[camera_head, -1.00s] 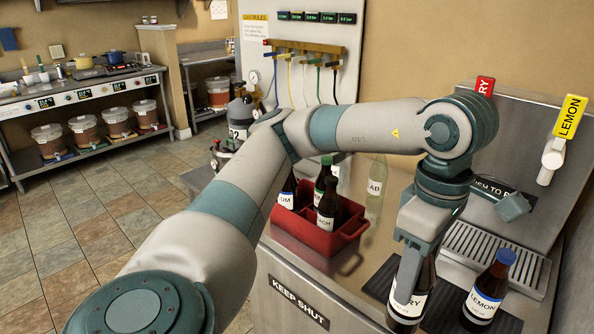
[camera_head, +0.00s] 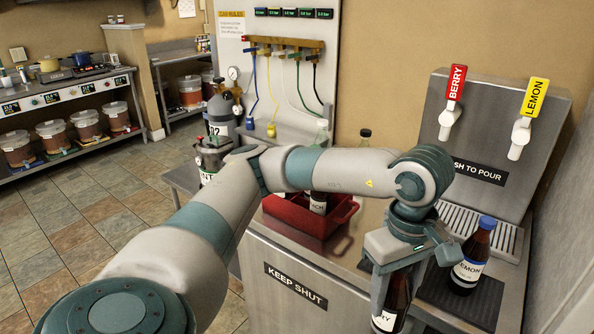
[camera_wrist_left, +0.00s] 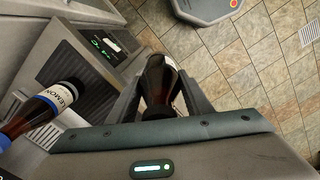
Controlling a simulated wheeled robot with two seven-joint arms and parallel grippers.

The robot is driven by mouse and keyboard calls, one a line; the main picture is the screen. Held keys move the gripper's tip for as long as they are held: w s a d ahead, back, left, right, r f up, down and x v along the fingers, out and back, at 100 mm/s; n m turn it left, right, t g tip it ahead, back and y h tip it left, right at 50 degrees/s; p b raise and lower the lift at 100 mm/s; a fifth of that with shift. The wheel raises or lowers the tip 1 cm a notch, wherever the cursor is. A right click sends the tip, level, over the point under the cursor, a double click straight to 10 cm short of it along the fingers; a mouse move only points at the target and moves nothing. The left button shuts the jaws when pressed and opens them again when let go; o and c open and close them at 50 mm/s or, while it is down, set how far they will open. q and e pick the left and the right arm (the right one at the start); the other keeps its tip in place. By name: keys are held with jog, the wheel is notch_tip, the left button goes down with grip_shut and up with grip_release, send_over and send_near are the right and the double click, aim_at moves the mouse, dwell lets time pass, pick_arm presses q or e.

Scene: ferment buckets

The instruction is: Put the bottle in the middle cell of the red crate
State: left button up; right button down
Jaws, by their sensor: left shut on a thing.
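My left gripper (camera_head: 402,278) is shut on a dark brown bottle (camera_head: 398,300) with a white label; only the label's last letters, "RY", show. The bottle hangs roughly upright by the counter's front edge. In the left wrist view the bottle (camera_wrist_left: 160,82) sits between the two fingers, with floor tiles beyond it. The red crate (camera_head: 283,213) stands on the counter to the left. A dark bottle labelled "ACH" (camera_head: 318,203) stands in it. My left arm hides much of the crate, including its middle cell. My right gripper is not in view.
A lemon bottle (camera_head: 472,262) with a blue cap stands on the dark mat (camera_head: 470,300) at right; it also shows in the left wrist view (camera_wrist_left: 45,105). The dispenser (camera_head: 475,145) with two taps stands behind.

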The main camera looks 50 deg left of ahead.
aim_at(390, 332)
pick_arm(q)
jog(key=f+m, duration=0.2)
jog(key=f, duration=0.1)
jog(key=f+m, duration=0.2)
jog(key=f, duration=0.2)
jog(key=d+f+m, duration=0.1)
jog(key=f+m, duration=0.1)
jog(key=f, duration=0.1)
jog(key=shift+w+d+f, duration=0.1)
jog(key=shift+f, duration=0.2)
jog(key=s+f+m, duration=0.3)
jog(key=f+m, duration=0.5)
jog(key=f, duration=0.4)
jog(key=shift+d+f+m, duration=0.15)
jog(key=shift+d+m, duration=0.15)
jog(key=shift+s, duration=0.1)
